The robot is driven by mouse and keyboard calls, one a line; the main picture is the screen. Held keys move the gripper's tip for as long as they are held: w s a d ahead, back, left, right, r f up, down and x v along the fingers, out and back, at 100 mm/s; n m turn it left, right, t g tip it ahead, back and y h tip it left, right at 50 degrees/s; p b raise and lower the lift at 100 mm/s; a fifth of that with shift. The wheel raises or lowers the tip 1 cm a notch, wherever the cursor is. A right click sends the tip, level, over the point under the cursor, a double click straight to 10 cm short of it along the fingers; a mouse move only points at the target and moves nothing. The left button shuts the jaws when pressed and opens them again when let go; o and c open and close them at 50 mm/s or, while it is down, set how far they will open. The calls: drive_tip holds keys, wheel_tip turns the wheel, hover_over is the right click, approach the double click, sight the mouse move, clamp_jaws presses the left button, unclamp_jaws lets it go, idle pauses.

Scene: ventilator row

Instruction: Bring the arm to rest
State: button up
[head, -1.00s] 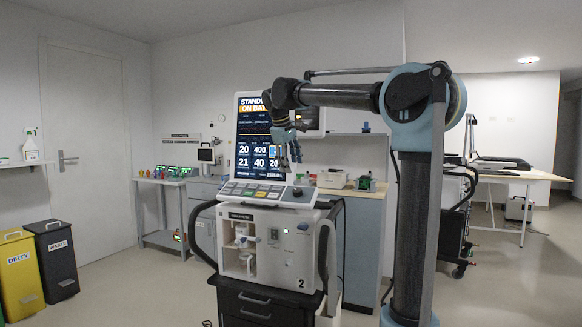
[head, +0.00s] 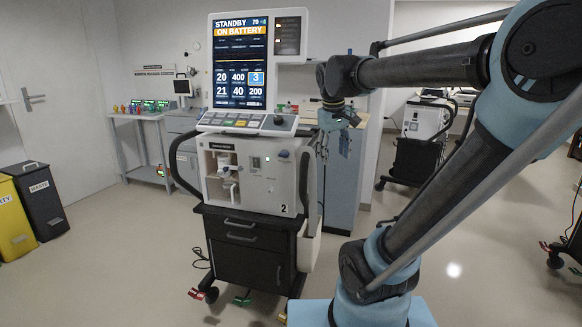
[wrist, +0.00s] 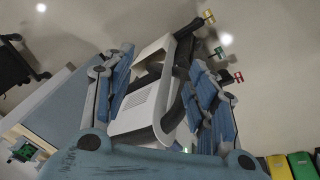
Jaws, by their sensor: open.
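My arm's gripper (head: 338,150) hangs down to the right of the ventilator (head: 250,180) in the head view, beside its right side and below the arm's front joint. Its blue fingers stand apart and empty in the wrist view (wrist: 163,72). Between them, farther off, shows the ventilator's pale side (wrist: 140,115) with a curved handle. The ventilator stands on a dark wheeled cart (head: 250,250). Its screen (head: 238,62) reads "STANDBY ON BATTERY". I cannot tell the exact gap between gripper and ventilator.
Yellow (head: 20,208) and dark (head: 42,200) bins stand at the left. A side table (head: 140,118) with small coloured items is at the back left. A counter (head: 345,170) stands behind the gripper. Another wheeled cart (head: 415,160) is at the back right. Floor is open in front.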

drive_tip(key=s+d+f+m, duration=0.2)
drive_tip(key=s+f, duration=0.6)
drive_tip(key=f, duration=0.2)
drive_tip(key=s+d+f+m+y, duration=0.1)
drive_tip(key=s+d+f+m, duration=0.1)
drive_tip(key=s+f, duration=0.7)
drive_tip(key=shift+d+f+m+g, duration=0.3)
drive_tip(key=shift+d+f, duration=0.35)
drive_tip(key=shift+f, duration=0.3)
drive_tip(key=shift+w, duration=0.1)
drive_tip(key=shift+w+f, duration=0.2)
drive_tip(key=shift+w, duration=0.25)
clamp_jaws()
idle(1.4)
